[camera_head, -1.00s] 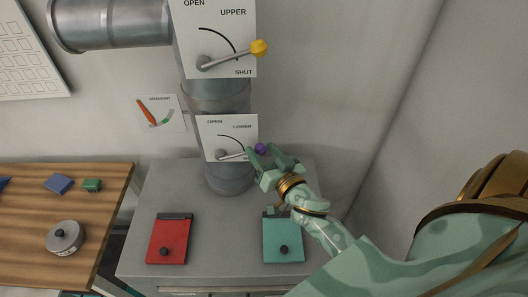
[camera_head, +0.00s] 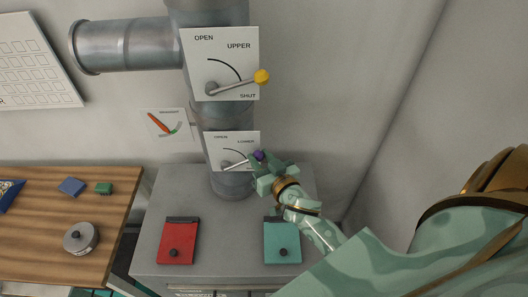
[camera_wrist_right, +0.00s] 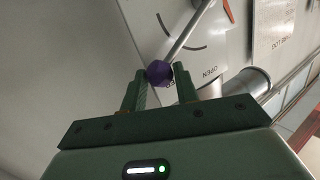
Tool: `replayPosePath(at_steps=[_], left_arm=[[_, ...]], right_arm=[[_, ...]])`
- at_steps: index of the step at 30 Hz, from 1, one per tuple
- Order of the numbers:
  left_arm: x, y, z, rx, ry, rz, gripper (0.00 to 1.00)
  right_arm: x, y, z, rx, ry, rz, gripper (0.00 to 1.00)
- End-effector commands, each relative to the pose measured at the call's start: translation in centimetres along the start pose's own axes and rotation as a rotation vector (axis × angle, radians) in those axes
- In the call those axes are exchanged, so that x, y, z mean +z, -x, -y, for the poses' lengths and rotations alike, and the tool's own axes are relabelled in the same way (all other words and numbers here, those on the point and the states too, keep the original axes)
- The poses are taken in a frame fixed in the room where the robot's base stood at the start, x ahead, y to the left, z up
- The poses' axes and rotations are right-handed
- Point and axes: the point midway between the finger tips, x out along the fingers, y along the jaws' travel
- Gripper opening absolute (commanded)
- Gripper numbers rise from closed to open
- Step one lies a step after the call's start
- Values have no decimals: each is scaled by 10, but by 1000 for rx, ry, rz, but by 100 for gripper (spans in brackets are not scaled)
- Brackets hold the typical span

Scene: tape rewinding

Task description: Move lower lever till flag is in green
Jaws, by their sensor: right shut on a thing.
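The lower lever (camera_head: 236,163) is a grey rod with a purple knob (camera_head: 258,155) on a white panel marked OPEN and LOWER. It slants up to the right. My right gripper (camera_head: 260,160) is at this knob. In the right wrist view the purple knob (camera_wrist_right: 159,73) sits between the fingertips of my right gripper (camera_wrist_right: 161,76), which is shut on it. The gauge (camera_head: 182,117) left of the pipe has an orange-red flag (camera_head: 158,123) slanting to the upper left. A green stretch of its arc (camera_head: 176,130) lies to the right of the flag's lower end. My left gripper is out of view.
The upper lever (camera_head: 233,86) with a yellow knob is on the panel above. A red box (camera_head: 180,232) and a teal box (camera_head: 281,232) lie on the grey cabinet (camera_head: 222,255). A wooden table (camera_head: 40,235) with small objects is at left.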

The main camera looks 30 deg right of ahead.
Motion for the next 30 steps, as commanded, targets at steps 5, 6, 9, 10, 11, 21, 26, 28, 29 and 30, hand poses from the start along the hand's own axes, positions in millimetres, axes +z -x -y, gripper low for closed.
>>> replayPosePath(at_steps=[5, 6, 9, 10, 11, 21, 26, 28, 29, 30], left_arm=[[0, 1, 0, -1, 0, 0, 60], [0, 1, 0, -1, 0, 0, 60], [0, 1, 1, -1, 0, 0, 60], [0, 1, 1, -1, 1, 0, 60], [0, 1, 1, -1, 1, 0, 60], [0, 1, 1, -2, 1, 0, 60], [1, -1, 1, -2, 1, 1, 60], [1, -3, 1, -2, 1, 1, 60], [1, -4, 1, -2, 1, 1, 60], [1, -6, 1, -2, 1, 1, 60]], right_arm=[[3, 0, 1, 2, 13, 9, 0], [3, 0, 0, 2, 13, 9, 0], [3, 0, 0, 2, 13, 9, 0], [3, 0, 0, 2, 13, 10, 0], [3, 0, 0, 2, 13, 10, 38], [1, 1, 0, 1, 9, 6, 52], [2, 16, 0, 1, 9, 7, 52], [3, 31, 0, 2, 7, 8, 52], [4, 39, 0, 1, 8, 8, 52], [4, 50, 0, 2, 8, 9, 52]])
